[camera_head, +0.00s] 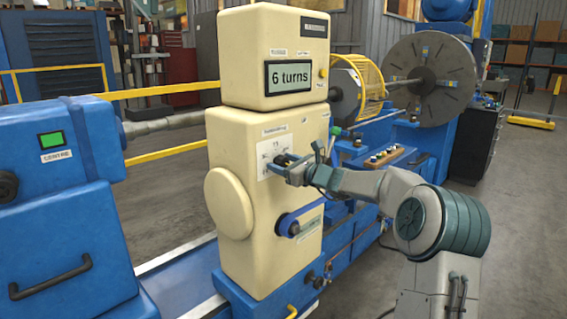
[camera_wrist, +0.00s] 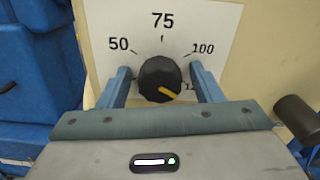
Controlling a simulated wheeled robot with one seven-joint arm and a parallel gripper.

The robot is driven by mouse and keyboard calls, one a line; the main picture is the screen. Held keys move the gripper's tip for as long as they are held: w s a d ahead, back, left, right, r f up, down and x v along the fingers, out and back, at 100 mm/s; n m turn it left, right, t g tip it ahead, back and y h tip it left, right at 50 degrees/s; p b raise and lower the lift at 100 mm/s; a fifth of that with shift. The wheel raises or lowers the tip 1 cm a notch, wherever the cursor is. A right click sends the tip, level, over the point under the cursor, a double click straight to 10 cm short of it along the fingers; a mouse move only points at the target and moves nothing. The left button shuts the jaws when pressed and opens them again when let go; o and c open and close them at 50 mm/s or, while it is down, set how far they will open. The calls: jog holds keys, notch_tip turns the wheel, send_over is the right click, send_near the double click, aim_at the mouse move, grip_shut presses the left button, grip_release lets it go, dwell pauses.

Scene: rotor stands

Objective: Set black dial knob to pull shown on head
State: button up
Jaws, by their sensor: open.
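The black dial knob (camera_wrist: 158,79) sits on a white scale plate (camera_wrist: 220,25) marked 50, 75 and 100. Another number starting with "1" at lower right is partly hidden by my right finger. The knob's yellow pointer aims down and right, close to that number. My gripper (camera_wrist: 161,70) is open, with one blue finger on each side of the knob and gaps showing between. In the head view my gripper (camera_head: 292,168) is at the plate (camera_head: 268,152) and mostly covers the knob. The cream head's display (camera_head: 288,75) reads "6 turns".
A blue-handled lever (camera_head: 292,222) projects from the cream housing (camera_head: 265,270) below my gripper. A round cream cover (camera_head: 229,202) is at its left. In the wrist view a dark cylinder (camera_wrist: 298,118) stands close to my gripper's right side.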

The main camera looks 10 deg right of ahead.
jog(key=c, duration=1)
jog(key=shift+f+b, duration=0.1)
jog(key=shift+b, duration=0.3)
